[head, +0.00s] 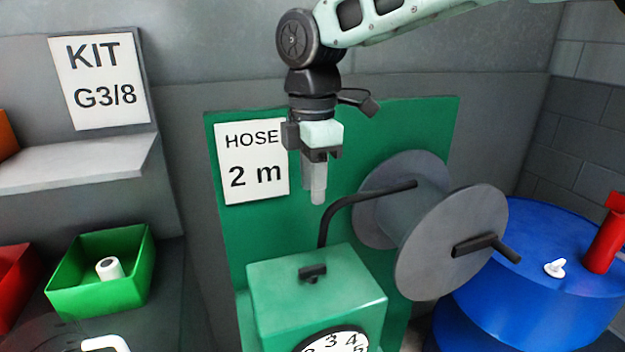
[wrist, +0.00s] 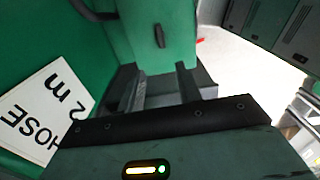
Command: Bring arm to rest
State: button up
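My gripper (head: 317,192) hangs fingers-down in the head view, in front of the green back panel (head: 345,130) and to the right of the "HOSE 2 m" sign (head: 252,162). It is in the air above the green machine box (head: 315,285) and touches nothing that I can see. In the wrist view, the two fingers of my gripper (wrist: 158,85) stand apart with nothing held between them. The green box also shows beyond them (wrist: 160,35), and the sign is at the lower left (wrist: 45,112).
A black hose (head: 345,202) curves from the box to a grey reel (head: 455,240) on the right. A blue drum (head: 540,295) bears a red cylinder (head: 605,245) and a small white part (head: 555,268). A green bin (head: 80,300) holds a white roll (head: 109,268); a shelf (head: 75,165) is above.

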jog(key=s+d+f+m, duration=0.4)
jog(key=s, duration=0.4)
jog(key=s+d+f+m+b, duration=0.1)
jog(key=s+d+f+m, duration=0.2)
jog(key=s, duration=0.5)
jog(key=s+d+f+m+b, duration=0.1)
jog(key=s+d+f+m, duration=0.3)
jog(key=s, duration=0.5)
jog(key=f+m, duration=0.1)
jog(key=m, duration=0.1)
jog(key=shift+d+m+y, duration=0.3)
jog(key=shift+f, duration=0.1)
